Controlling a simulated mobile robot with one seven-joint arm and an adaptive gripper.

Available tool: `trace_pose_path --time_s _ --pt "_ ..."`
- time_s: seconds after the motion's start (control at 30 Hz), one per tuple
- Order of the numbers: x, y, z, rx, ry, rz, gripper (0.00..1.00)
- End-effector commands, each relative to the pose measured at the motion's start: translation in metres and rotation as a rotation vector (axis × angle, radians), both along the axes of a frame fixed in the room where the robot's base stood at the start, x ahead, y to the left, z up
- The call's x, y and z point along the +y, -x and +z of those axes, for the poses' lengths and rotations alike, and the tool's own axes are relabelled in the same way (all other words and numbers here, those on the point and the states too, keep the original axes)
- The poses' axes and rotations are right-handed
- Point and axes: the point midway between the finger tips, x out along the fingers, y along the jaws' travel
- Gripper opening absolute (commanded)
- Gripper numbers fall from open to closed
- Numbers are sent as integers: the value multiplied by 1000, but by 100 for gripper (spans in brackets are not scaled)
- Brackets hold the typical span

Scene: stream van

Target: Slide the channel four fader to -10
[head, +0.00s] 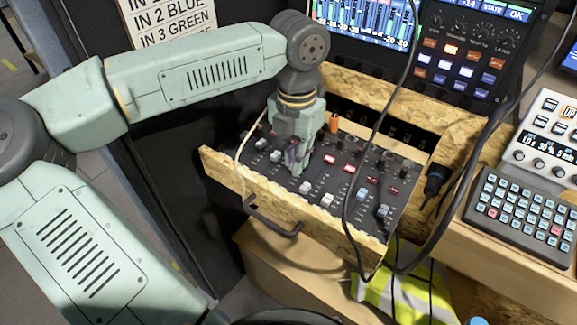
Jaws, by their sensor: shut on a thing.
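The mixer panel (335,205) is black, with rows of knobs and fader caps, and sits in an open wooden drawer (325,235). My gripper (293,162) points down over the left-middle part of the panel, with its fingers shut at the fader row. It is shut on a fader cap that the fingers hide. Pale fader caps (275,156) show to its left, and another pale cap (305,187) shows just in front and to its right. The channel numbers and scale marks are too small to read, so I cannot tell which channel my gripper holds.
A black handle (272,222) is on the drawer front. Black cables (348,195) hang across the panel's right side. A keypad (520,210) stands on the ledge at right. Screens (365,20) stand behind. A yellow vest (410,290) lies below the drawer.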

Motion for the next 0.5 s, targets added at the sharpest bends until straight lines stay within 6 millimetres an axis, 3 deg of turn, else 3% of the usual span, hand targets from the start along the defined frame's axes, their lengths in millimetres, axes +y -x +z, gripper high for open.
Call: trace_pose_path --time_s 0.2,0.23,0.5 --pt "0 0 1 -2 2 1 0" --pt "0 0 1 -2 2 1 13" --pt "0 0 0 -1 2 1 31"
